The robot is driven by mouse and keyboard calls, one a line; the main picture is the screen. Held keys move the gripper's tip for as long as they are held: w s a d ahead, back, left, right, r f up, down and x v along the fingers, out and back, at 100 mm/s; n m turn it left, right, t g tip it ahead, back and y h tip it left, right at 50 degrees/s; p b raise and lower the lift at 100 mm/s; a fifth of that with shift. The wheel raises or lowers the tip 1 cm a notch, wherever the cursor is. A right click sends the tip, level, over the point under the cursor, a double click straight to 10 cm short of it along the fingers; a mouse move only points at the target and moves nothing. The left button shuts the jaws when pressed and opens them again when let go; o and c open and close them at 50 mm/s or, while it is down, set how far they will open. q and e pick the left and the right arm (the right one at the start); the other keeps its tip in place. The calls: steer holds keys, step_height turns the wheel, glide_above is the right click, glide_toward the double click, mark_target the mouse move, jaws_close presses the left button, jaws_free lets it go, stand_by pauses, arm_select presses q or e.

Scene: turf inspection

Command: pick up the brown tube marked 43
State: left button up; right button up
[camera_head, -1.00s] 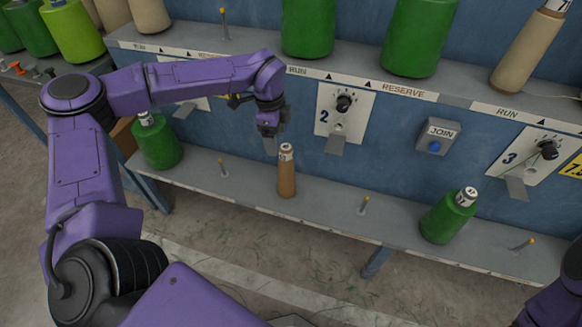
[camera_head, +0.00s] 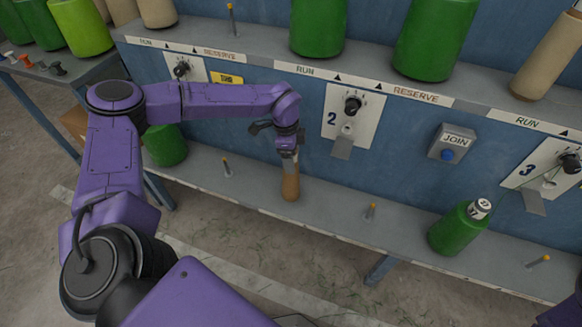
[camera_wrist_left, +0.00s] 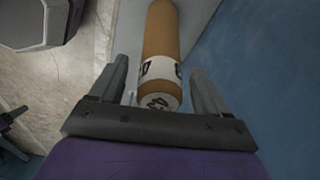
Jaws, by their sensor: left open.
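The brown tube (camera_head: 290,188) stands upright on the lower grey shelf below panel 2. Its top is hidden behind my left gripper (camera_head: 289,160) in the head view. In the left wrist view the tube (camera_wrist_left: 162,38) lies between the two open fingers of my left gripper (camera_wrist_left: 159,68), with visible gaps at its sides. Its white end label has dark digits that I cannot read surely. My right gripper is not in view.
Thin pegs with yellow tips stand on the lower shelf (camera_head: 330,218) to either side of the tube. The upper shelf (camera_head: 370,77) overhangs behind, bearing large green bobbins.

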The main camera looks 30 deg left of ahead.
arm_select(q)
steer(key=shift+r, duration=0.15)
steer(key=c, duration=1.4)
